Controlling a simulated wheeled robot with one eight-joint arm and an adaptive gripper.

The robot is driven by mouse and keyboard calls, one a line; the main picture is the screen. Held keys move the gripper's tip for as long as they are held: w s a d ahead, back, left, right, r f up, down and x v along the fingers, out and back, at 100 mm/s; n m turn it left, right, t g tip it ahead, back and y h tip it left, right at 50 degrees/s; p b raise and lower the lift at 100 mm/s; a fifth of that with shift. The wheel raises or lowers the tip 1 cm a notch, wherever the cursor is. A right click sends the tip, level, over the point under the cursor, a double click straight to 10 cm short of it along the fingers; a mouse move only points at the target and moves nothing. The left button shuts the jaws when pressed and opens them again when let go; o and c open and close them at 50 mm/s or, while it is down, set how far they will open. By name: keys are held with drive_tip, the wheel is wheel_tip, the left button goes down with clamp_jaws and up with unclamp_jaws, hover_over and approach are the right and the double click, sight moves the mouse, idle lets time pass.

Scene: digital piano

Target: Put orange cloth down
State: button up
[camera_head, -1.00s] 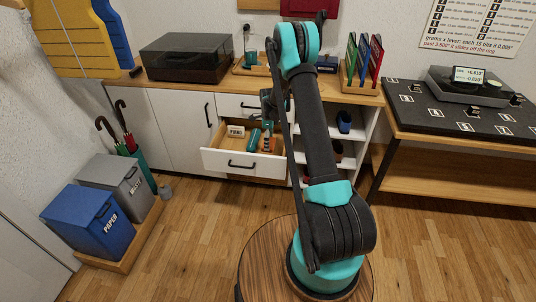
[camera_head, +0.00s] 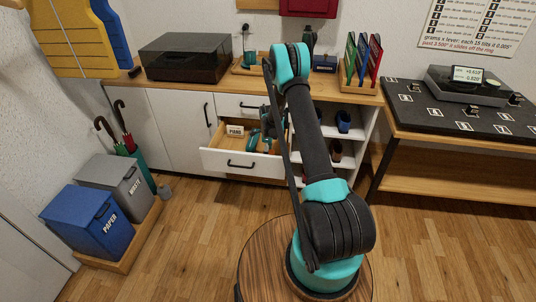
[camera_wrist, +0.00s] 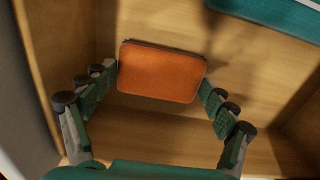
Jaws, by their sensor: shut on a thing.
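The orange cloth (camera_wrist: 161,72) is a flat, folded rectangle with rounded corners in the wrist view. It sits between the fingertips of my gripper (camera_wrist: 158,77), which touch its left and right edges. My gripper is shut on it, inside the open wooden drawer (camera_wrist: 150,122). I cannot tell whether the cloth touches the drawer floor. In the head view the open drawer (camera_head: 243,163) has a white front, and my gripper (camera_head: 268,132) is low over its right part, partly hidden by my arm. The cloth is not clearly visible there.
A teal item (camera_wrist: 268,17) lies in the drawer beyond the cloth. A PIANO label (camera_head: 235,131) stands at the drawer's left. Drawer walls are close on both sides. The countertop holds a dark-lidded box (camera_head: 187,57) and a rack of coloured panels (camera_head: 361,62).

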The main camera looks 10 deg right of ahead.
drive_tip(key=o, duration=1)
drive_tip(key=shift+f, duration=0.1)
wheel_tip(320, 180, up, 12)
drive_tip(key=s+d+r+n+t, duration=0.1)
drive_tip(key=s+r+n, duration=0.4)
drive_tip(key=s+r, duration=0.45)
drive_tip(key=s+d+r+n+t, duration=0.1)
drive_tip(key=s+r+n, duration=0.5)
drive_tip(key=s+r, duration=0.25)
drive_tip(key=s+d+n+t, duration=0.1)
drive_tip(key=s+n, duration=0.9)
drive_tip(key=s, duration=1.3)
drive_tip(key=shift+d+f+n+t, duration=0.2)
drive_tip(key=shift+d+n+t, duration=0.15)
drive_tip(key=shift+t, duration=0.25)
